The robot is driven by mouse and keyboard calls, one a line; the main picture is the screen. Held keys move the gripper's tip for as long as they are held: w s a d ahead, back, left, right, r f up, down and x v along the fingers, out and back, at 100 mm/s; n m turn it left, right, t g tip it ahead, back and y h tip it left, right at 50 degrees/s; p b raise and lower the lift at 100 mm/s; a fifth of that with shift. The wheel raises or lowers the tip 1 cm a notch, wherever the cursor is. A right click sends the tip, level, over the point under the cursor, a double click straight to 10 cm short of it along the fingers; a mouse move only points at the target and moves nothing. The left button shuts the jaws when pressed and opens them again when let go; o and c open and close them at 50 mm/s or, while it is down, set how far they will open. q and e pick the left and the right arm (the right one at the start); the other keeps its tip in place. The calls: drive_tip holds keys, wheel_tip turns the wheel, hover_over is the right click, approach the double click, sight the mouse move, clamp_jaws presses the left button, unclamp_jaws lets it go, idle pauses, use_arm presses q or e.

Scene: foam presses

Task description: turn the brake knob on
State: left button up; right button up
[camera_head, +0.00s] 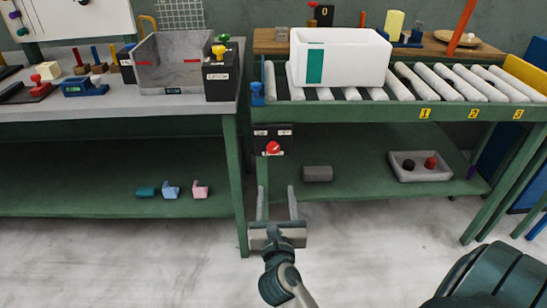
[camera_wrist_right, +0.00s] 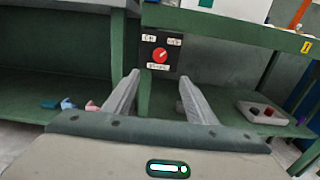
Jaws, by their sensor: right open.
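The brake knob (camera_head: 273,147) is a round red knob on a black panel (camera_head: 263,134) with small white labels, fixed to the front of the roller conveyor's green frame. In the right wrist view the knob (camera_wrist_right: 160,55) shows a pale pointer mark, and the panel (camera_wrist_right: 150,64) sits beyond and between my fingers. The label wording is too small to read surely. My right gripper (camera_head: 276,190) is open and empty, below and in front of the panel, apart from the knob. In the right wrist view its two fingers (camera_wrist_right: 157,88) point toward the panel. My left gripper is not in view.
A white bin (camera_head: 340,65) stands on the conveyor rollers (camera_head: 450,84). A grey tray (camera_head: 405,176) and a grey block (camera_head: 317,173) lie on the lower shelf. A workbench (camera_head: 200,106) stands at left, its leg close to my gripper. Floor in front is clear.

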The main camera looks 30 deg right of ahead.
sight(273, 150)
drive_tip(key=shift+w, duration=0.1)
drive_tip(key=x, duration=1.7)
drive_tip(key=shift+w+b, duration=0.15)
drive_tip(key=shift+b, duration=0.15)
drive_tip(key=c, duration=1)
